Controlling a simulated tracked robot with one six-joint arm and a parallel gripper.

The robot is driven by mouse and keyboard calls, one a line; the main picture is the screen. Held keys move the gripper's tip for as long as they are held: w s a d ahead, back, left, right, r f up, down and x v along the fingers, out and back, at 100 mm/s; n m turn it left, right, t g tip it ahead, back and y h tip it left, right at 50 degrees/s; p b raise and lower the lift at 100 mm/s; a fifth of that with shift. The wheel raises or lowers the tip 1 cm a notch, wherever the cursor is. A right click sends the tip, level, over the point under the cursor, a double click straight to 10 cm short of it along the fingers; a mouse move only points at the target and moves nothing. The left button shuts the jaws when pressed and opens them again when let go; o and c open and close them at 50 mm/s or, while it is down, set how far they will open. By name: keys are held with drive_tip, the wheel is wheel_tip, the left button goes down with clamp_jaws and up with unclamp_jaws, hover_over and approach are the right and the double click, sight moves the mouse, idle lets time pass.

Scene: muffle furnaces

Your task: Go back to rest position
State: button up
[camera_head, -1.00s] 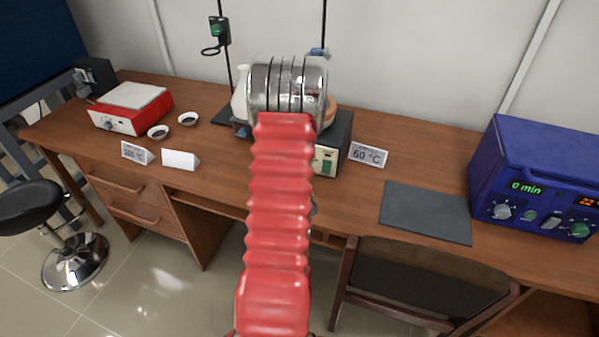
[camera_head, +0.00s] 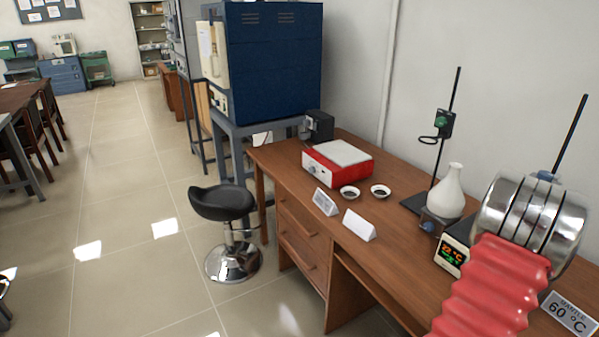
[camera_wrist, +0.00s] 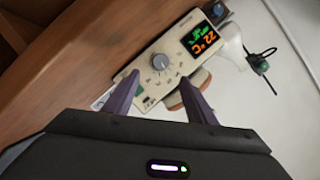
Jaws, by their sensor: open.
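My gripper (camera_wrist: 168,98) shows in the wrist view with its two dark purple fingers apart and nothing between them. Beyond the fingertips is the cream front panel of a heating device (camera_wrist: 165,62) with a grey knob and a lit display. In the head view, my arm with its red ribbed sleeve reaches over the right side of the desk, and the gripper itself is hidden there. The device's lit display (camera_head: 452,254) shows just left of the sleeve.
On the wooden desk (camera_head: 290,180) stand a red hotplate (camera_head: 337,160), two small dishes (camera_head: 380,191), white cards (camera_head: 359,226), a white flask (camera_head: 447,192) and a stand (camera_head: 445,125). A black stool (camera_head: 228,205) and blue furnace (camera_head: 265,60) are left. Open tiled floor (camera_head: 130,190) lies far left.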

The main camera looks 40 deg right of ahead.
drive_tip(key=w+a+r+n+t+y, duration=0.2)
drive_tip(key=w+a+r+n, duration=0.15)
drive_tip(key=w, duration=0.55)
drive_tip(key=w+a+r+n+t+y, duration=0.2)
drive_tip(key=w+a+r+n, duration=0.15)
drive_tip(key=w, duration=0.65)
drive_tip(key=w+a+r+n+y, duration=0.2)
drive_tip(key=w+a+r+n, duration=0.1)
drive_tip(key=w+a, duration=0.3)
drive_tip(key=w+a+r+n+y, duration=0.2)
drive_tip(key=w+a+r+n, duration=0.15)
drive_tip(key=a, duration=0.45)
drive_tip(key=s+a+r+n+y, duration=0.1)
drive_tip(key=a+r+n+y, duration=0.15)
drive_tip(key=a, duration=0.55)
drive_tip(key=s+a+r+n+y, duration=0.1)
drive_tip(key=a+r+n, duration=0.2)
drive_tip(key=a, duration=0.5)
drive_tip(key=s+a+r+n+y, duration=0.1)
drive_tip(key=a+r+n+y, duration=0.15)
drive_tip(key=a, duration=0.65)
drive_tip(key=s+a+r+n+g, duration=0.1)
drive_tip(key=s+a+n, duration=0.3)
drive_tip(key=s+a, duration=0.2)
drive_tip(key=shift+s+a+r+g+y, duration=0.2)
drive_tip(key=shift+s+r+g+y, duration=0.1)
drive_tip(key=shift+s, duration=0.1)
